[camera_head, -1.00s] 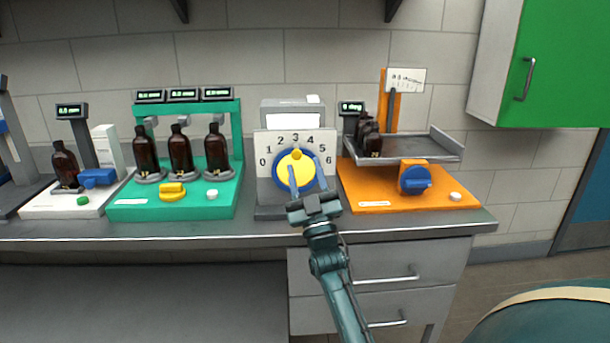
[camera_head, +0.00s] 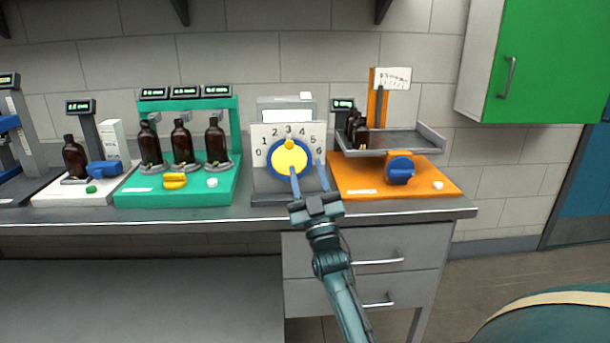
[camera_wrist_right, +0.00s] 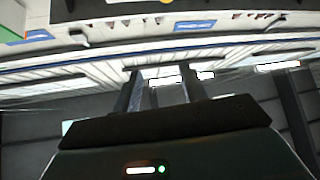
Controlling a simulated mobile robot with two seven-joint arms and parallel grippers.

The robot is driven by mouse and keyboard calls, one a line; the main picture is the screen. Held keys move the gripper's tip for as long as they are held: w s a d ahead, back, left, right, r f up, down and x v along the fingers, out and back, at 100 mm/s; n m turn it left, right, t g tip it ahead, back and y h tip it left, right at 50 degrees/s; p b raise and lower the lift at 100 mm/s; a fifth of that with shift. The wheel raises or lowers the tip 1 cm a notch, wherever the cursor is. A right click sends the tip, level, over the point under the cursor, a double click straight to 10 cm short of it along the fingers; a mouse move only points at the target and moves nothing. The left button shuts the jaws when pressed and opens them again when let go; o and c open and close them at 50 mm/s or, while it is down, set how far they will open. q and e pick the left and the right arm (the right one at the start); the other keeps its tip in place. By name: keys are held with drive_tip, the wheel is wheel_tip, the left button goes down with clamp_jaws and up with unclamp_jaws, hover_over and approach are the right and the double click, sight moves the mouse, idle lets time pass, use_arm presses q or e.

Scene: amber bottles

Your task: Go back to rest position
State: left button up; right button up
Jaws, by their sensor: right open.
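My right gripper (camera_head: 311,182) is open and empty, with its two blue fingers apart in front of the grey dial station. Behind it, the round yellow and blue dial (camera_head: 289,158) sits on a white panel (camera_head: 262,134) numbered 0 to 6. The yellow pointer stands near 3. The fingertips overlap the panel's lower part in the picture; I cannot tell how far apart they are in depth. The right wrist view also shows the open gripper (camera_wrist_right: 160,90) with nothing between its fingers. My left gripper is not in view.
A green station (camera_head: 225,190) holds three amber bottles. A white station (camera_head: 55,193) holds one. An orange station (camera_head: 420,185) carries a metal tray (camera_head: 415,140) with dark bottles. The bench front edge (camera_head: 150,222) and drawers (camera_head: 420,243) lie below. A green cabinet (camera_head: 545,60) hangs right.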

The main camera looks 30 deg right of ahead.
drive_tip(key=s+a+f+n+g+y+p, duration=0.1)
drive_tip(key=s+a+f+g+y+p, duration=0.2)
drive_tip(key=a+f, duration=0.4)
drive_tip(key=s+a+f+n+g+y+p, duration=0.1)
drive_tip(key=s+a+f+g+y, duration=0.25)
drive_tip(key=f, duration=0.45)
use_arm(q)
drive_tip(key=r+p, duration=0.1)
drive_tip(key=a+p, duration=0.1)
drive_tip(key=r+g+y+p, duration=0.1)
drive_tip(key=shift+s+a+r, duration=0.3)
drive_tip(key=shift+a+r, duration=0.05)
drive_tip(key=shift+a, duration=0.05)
use_arm(e)
drive_tip(key=s+a+f+g+y, duration=0.2)
drive_tip(key=s+a+f+g, duration=0.2)
drive_tip(key=s, duration=0.6)
drive_tip(key=s+a+f+g+y, duration=0.2)
drive_tip(key=s+a+f+g, duration=0.2)
drive_tip(key=s+a+f, duration=0.3)
drive_tip(key=s+a, duration=0.2)
drive_tip(key=s, duration=0.2)
drive_tip(key=shift+s+a+f, duration=0.2)
drive_tip(key=shift+a+f, duration=0.15)
drive_tip(key=shift+f, duration=0.05)
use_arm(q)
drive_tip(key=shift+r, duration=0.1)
use_arm(e)
drive_tip(key=shift+g, duration=0.25)
